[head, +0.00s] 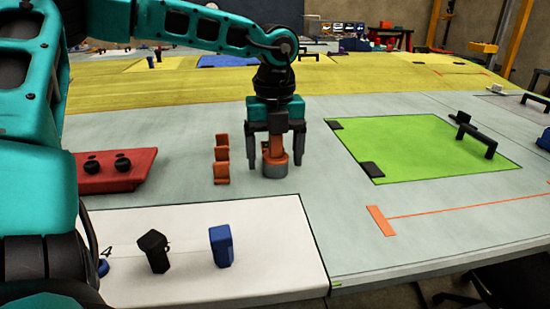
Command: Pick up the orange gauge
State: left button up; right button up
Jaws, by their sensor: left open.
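The orange gauge (275,160), an upright orange body with a grey round base, stands on the pale grey surface near the middle of the head view. My left gripper (275,160) points straight down over it. Its black fingers are open, one on each side of the gauge. The gripper's palm hides the gauge's top. I cannot tell whether a finger touches it. My right gripper is not in view.
An orange stepped bracket (221,160) stands close to the left. A red block with black knobs (117,171) lies further left. Black (154,251) and blue (221,246) pieces stand on a white panel in front. A green panel (420,145) with a black handle lies right.

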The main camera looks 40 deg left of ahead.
pick_arm(q)
jog(key=shift+c, duration=0.2)
grip_shut()
dwell(0.5)
